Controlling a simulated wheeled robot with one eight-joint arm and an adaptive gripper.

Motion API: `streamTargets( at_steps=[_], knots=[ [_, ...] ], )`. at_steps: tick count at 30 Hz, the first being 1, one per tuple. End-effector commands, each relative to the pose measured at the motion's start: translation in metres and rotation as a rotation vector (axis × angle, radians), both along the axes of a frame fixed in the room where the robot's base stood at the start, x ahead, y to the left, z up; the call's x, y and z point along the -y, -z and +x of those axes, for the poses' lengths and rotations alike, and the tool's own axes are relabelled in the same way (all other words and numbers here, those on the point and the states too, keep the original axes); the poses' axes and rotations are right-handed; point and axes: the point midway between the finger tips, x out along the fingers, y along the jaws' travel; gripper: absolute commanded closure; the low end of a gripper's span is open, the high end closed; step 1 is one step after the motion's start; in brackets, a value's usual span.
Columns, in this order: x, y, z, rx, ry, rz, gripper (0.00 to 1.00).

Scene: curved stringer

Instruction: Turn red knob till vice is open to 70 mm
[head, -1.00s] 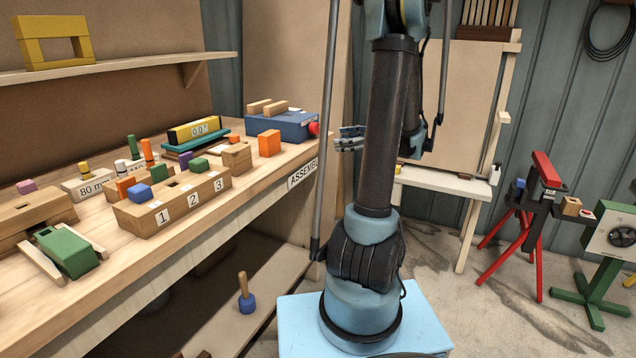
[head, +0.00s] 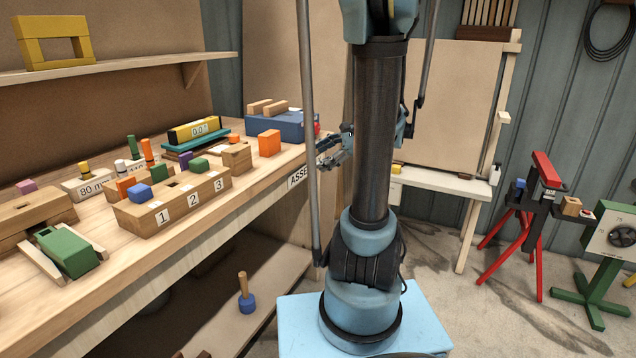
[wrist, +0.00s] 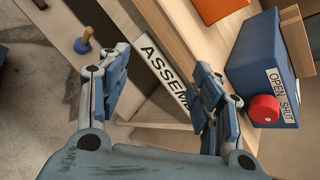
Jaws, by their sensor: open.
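The blue vice (head: 278,123) stands at the far end of the workbench, with two wooden jaws (head: 272,107) on top, a small gap apart. Its red knob (wrist: 264,109) is on the end face in the wrist view, beside a white label reading OPEN and SHUT. In the head view the knob is mostly hidden behind a rod of my arm. My gripper (wrist: 162,88) is open and empty. In the wrist view the knob lies to the right of my right finger, outside the fingers and apart from them. In the head view my gripper (head: 326,152) is just off the bench's front edge.
An orange block (head: 269,143) sits on the bench near the vice. The ASSEMBLY sign (wrist: 168,72) is on the bench's front edge, seen between my fingers. A blue mallet (head: 246,296) stands on the lower shelf. A white side table (head: 445,182) stands behind my arm.

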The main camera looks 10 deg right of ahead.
Motion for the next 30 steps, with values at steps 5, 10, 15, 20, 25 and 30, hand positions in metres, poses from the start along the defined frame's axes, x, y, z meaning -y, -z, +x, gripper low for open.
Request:
streamTargets(
  at_steps=[5, 10, 15, 20, 25, 30],
  knots=[
    [-0.012, 0.006, -0.018, 0.025, -0.061, -0.085, 0.41],
    [-0.019, 0.013, -0.035, 0.052, -0.118, -0.167, 0.41],
    [-0.026, 0.020, -0.053, 0.077, -0.182, -0.247, 0.41],
    [-0.031, 0.027, -0.069, 0.103, -0.243, -0.322, 0.41],
    [-0.033, 0.033, -0.086, 0.129, -0.308, -0.396, 0.41],
    [-0.035, 0.038, -0.097, 0.146, -0.356, -0.448, 0.41]
  ],
)
